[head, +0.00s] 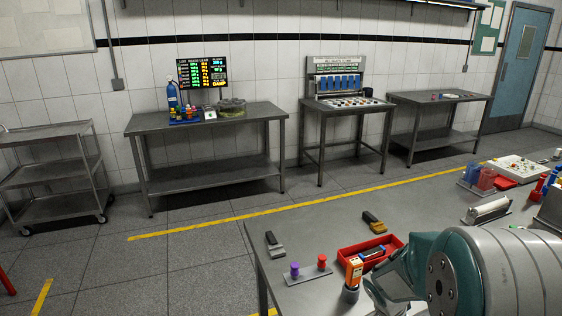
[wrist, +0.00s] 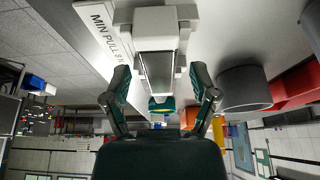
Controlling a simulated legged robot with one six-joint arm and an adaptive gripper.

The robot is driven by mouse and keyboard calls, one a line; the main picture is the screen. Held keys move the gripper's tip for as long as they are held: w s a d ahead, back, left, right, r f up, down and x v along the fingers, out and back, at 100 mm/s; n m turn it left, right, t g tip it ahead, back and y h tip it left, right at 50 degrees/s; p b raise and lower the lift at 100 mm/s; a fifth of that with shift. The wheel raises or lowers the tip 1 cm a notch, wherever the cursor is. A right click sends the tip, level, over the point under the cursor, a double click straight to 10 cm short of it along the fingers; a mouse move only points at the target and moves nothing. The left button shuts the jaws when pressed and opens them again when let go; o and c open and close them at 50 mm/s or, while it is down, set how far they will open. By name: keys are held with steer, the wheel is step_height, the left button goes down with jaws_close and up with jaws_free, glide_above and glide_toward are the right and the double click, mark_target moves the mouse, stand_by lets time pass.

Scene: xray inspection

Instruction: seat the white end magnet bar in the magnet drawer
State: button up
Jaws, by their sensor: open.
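In the wrist view my gripper (wrist: 160,72) is open, with its two teal fingers on either side of a pale block fitting (wrist: 157,18) that has a grey metallic face (wrist: 160,70) facing the camera. The fingers look apart from it. I cannot tell whether this fitting is the white end magnet bar or the magnet drawer. In the head view my teal and grey arm covers that spot and hides the fingertips.
A red tray (head: 347,251) with small parts lies left of my arm, near a dark cup (head: 350,295) with an orange tool (head: 353,271). A plate (head: 308,277) bears purple and red pegs. A white "MIN PULL" sign (wrist: 100,25) stands close beside the left finger.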

steer(key=shift+a, duration=0.45)
steer(key=c, duration=1)
jaws_close()
steer(key=shift+d+r, duration=0.1)
steer(key=shift+d, duration=0.3)
steer(key=shift+r, duration=0.25)
steer(key=shift+w+d+v, duration=0.1)
steer(key=shift+d+v, duration=0.05)
steer(key=shift+v, duration=0.6)
steer(key=shift+w+d+v, duration=0.1)
steer(key=shift+d+v, duration=0.05)
steer(key=shift+v, duration=0.6)
steer(key=shift+d+r, duration=0.2)
steer(key=shift+r, duration=1.1)
